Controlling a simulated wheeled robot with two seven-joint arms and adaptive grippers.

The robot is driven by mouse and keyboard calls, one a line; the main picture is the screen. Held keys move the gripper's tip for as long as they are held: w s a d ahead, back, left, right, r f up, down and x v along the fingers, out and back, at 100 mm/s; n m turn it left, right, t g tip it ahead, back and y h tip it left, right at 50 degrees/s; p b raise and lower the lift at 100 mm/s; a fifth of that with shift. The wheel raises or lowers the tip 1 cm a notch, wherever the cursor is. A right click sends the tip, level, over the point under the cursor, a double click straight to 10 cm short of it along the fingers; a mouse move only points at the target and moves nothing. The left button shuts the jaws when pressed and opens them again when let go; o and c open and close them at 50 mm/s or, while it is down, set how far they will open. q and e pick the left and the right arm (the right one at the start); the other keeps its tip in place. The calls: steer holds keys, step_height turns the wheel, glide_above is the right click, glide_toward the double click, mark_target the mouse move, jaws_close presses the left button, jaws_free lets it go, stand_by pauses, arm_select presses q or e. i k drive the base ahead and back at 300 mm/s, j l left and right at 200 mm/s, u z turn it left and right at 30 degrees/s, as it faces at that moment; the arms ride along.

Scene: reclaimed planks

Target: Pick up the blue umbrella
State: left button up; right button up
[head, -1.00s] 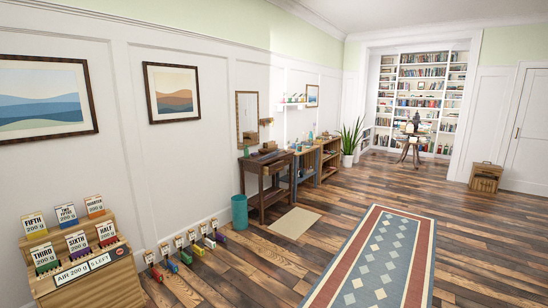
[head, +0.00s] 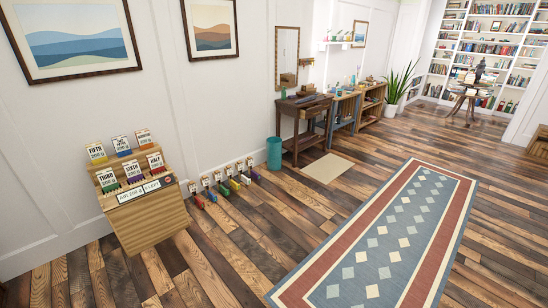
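I cannot make out a blue umbrella in the head view. A teal cylindrical bin (head: 274,153) stands on the floor at the left of a dark wooden desk; I cannot see anything sticking out of it. Several small coloured items with white tags stand in a row along the wall, among them a blue one (head: 211,195); they are too small to identify. Neither of my grippers is in view.
A wooden display stand (head: 150,228) with tagged packets is at the left. The dark desk (head: 303,128), low shelves (head: 371,106) and a potted plant (head: 396,85) line the wall. A patterned rug (head: 390,240) lies right of centre.

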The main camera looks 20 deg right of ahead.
mark_target(312, 98)
steer(key=i+l+z, duration=0.3)
steer(key=i, duration=0.35)
steer(key=i+z, duration=0.3)
steer(key=i, duration=0.4)
steer(key=i+j+z, duration=0.1)
steer(key=i+z, duration=0.2)
steer(key=i, duration=0.7)
steer(key=i+j+z, duration=0.1)
steer(key=i+z, duration=0.35)
steer(key=i, duration=0.5)
steer(key=i+z, duration=0.35)
steer(key=i, duration=0.45)
steer(key=i+u, duration=0.2)
steer(key=i, duration=0.65)
steer(key=i+u, duration=0.3)
steer(key=i, duration=0.15)
steer(key=i+l+u, duration=0.1)
steer(key=i+u, duration=0.25)
steer(key=i, duration=0.05)
